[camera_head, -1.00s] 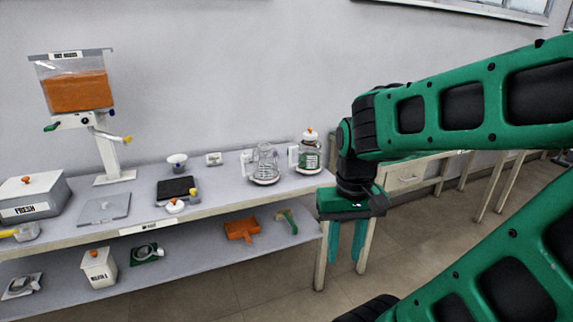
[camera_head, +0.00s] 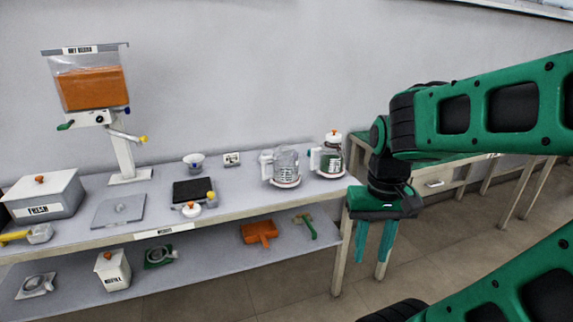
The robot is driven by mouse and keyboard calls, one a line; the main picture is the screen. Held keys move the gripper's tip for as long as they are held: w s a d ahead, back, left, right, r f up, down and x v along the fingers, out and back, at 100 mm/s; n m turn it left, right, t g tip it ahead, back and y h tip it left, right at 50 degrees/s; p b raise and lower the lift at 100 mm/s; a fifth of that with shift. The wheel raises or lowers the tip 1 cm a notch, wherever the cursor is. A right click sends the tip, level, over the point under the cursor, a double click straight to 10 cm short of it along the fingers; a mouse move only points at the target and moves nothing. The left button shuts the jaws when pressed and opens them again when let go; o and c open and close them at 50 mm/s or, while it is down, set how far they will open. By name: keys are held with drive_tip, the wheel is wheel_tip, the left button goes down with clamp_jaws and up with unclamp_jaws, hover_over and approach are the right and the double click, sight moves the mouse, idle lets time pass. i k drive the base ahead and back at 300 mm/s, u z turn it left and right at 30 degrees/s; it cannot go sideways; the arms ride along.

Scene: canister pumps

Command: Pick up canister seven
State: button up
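I see no canister marked seven in this view. My gripper (camera_head: 372,258) hangs with its fingers pointing down, to the right of the shelf unit. The two teal fingers are apart, with nothing between them. A white lidded canister (camera_head: 113,272) with an orange knob stands on the lower shelf; its label is too small to read surely.
An orange scoop (camera_head: 259,232) lies below.

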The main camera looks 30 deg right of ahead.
sight(285, 174)
drive_tip(key=u, duration=0.05)
drive_tip(key=i, duration=1.45)
drive_tip(key=u, duration=0.05)
